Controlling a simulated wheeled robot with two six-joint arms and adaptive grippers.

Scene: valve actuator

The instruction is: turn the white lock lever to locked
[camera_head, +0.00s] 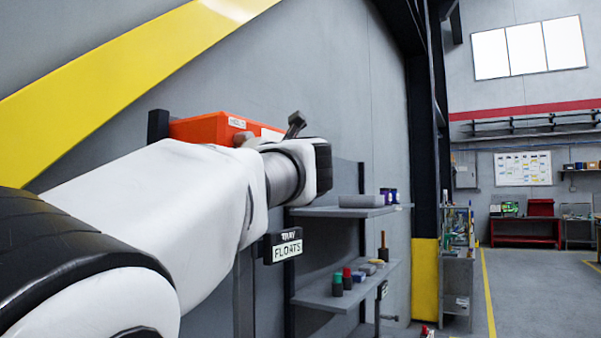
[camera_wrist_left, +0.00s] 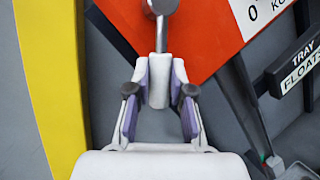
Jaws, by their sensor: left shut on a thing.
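The white lock lever (camera_wrist_left: 159,84) hangs from a grey metal stem with a rounded head at the top of the left wrist view. My left gripper (camera_wrist_left: 159,92) is shut on the lever's white end, with a purple-padded finger on each side. Behind it is the orange-red actuator box (camera_wrist_left: 205,35), which also shows above my arm in the head view (camera_head: 200,128). In the head view my left arm hides the white lever and the fingertips. My right gripper is not in view.
A black "TRAY FLOATS" sign (camera_head: 283,246) hangs below the arm. Wall shelves (camera_head: 345,211) with small parts stand to the right. A yellow diagonal beam (camera_head: 110,85) runs along the wall behind the arm. The floor farther right is open.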

